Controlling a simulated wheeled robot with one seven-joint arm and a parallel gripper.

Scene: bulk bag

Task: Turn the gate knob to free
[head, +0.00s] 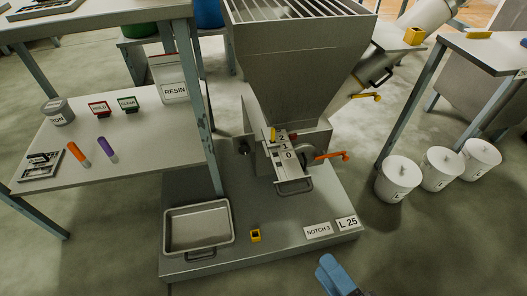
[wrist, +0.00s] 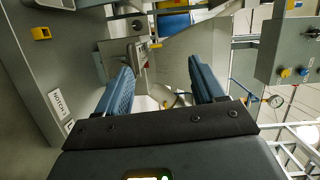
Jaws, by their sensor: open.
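The hopper (head: 300,60) stands over a grey plinth. Its slide gate plate (head: 292,178), marked 2, 1, 0, comes out at the front with a handle at its lower end. A dark round knob (head: 243,147) sits on the left of the gate housing; its setting is too small to read. An orange lever (head: 331,156) sticks out at the right, and a yellow piece (head: 272,133) stands by the numbers. My gripper (wrist: 160,68) is open and empty in the wrist view, with the gate housing beyond its blue fingers. The head view shows part of it (head: 337,274) at the bottom, apart from the gate.
A metal tray (head: 199,226), a small yellow block (head: 255,236) and labels reading NOTCH 3 (head: 318,231) and L 25 (head: 347,223) are on the plinth (head: 275,250). A side table (head: 125,150) stands left. Several white lidded tubs (head: 397,180) stand right. Floor between plinth and tubs is clear.

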